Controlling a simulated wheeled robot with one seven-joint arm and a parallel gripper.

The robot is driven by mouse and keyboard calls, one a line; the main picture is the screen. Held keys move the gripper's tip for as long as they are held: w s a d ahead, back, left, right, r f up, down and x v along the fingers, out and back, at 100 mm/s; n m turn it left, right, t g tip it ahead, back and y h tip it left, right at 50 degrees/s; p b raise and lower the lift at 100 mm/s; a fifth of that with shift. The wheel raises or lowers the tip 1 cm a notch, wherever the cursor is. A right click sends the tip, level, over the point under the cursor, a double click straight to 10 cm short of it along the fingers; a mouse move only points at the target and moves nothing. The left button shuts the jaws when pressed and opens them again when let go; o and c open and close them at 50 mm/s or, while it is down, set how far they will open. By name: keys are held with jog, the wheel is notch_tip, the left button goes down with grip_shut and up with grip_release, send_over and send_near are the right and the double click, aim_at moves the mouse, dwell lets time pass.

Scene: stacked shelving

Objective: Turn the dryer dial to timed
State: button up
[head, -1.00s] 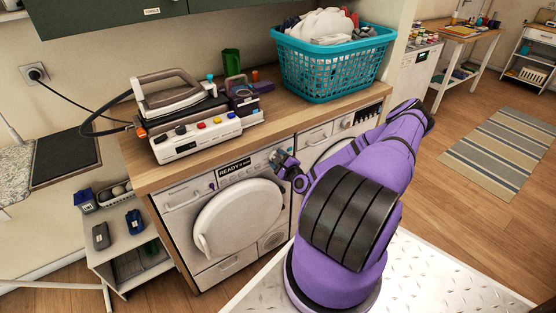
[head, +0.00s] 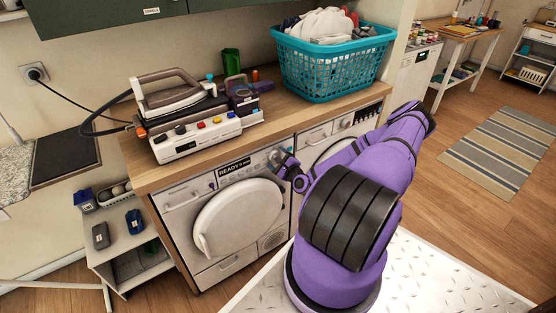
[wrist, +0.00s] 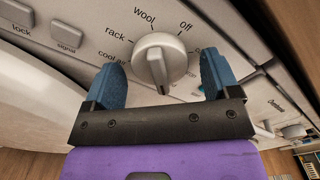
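The dryer dial (wrist: 160,60) is a round white-grey knob with a raised ridge, on the dryer panel in the wrist view. The printed labels "rack", "wool" and "off" show around it, and "cool air" is partly covered. My gripper (wrist: 162,80) is open, with one blue fingertip on each side of the dial's lower part. Gaps show between the fingertips and the knob, and I cannot tell if they touch it. The ridge runs downward in the picture. The "timed" label is not readable. In the head view my gripper (head: 285,160) is at the panel of the white dryer (head: 240,222).
The wooden counter (head: 168,177) above the dryer holds an iron (head: 170,92), a white device with coloured buttons (head: 197,136) and a teal laundry basket (head: 330,72). A second machine stands right of the dryer. The panel's "lock" (wrist: 17,13) and "signal" (wrist: 67,32) buttons are left of the dial.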

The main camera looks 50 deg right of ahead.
jog(key=shift+s, duration=0.1)
jog(key=v, duration=1)
jog(key=shift+s, duration=0.3)
jog(key=shift+s, duration=0.1)
